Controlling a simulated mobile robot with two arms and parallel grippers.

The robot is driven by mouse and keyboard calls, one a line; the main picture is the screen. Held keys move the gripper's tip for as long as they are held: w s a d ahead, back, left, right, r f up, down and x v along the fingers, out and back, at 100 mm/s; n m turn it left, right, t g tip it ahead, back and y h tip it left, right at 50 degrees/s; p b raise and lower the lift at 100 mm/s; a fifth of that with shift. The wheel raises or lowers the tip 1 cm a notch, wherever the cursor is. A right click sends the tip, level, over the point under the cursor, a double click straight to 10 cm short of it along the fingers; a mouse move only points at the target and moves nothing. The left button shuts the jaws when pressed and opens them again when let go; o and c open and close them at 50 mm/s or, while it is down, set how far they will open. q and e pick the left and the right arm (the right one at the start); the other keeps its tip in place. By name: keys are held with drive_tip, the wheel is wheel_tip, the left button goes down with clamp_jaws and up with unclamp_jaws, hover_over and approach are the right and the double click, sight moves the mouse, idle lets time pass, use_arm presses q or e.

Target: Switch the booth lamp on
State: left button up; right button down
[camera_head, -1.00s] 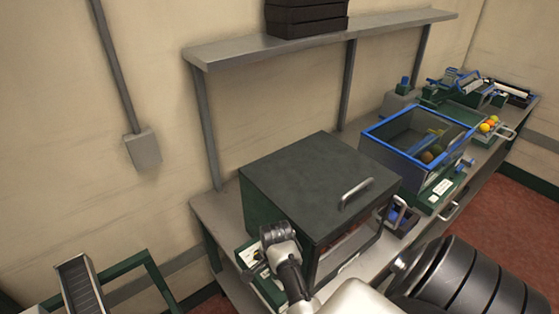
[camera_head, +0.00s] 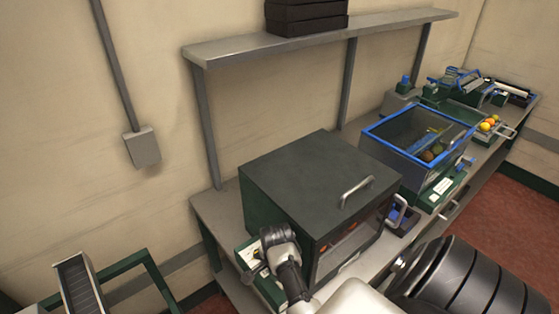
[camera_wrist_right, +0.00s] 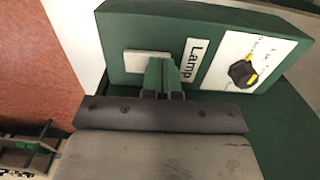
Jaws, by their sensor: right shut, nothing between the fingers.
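The booth (camera_head: 320,180) is a dark green box with a handle on its lid, on the bench in the head view. Orange shapes show through its front. A green control panel (camera_head: 247,252) stands at its left side, partly hidden by my right arm. Contact cannot be told. My left gripper is out of view.
A blue-rimmed bin (camera_head: 420,135) with fruit stands right of the booth on the bench. A shelf (camera_head: 330,37) with black trays runs above. A grey wall box (camera_head: 142,147) and a green frame (camera_head: 130,265) are at the left.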

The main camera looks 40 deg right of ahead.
wheel_tip(320, 180, up, 3)
drive_tip(key=p, duration=0.2)
drive_tip(key=shift+f+p, duration=0.1)
drive_tip(key=shift+p, duration=0.25)
drive_tip(key=shift+r, duration=2.05)
drive_tip(key=shift+s, duration=0.1)
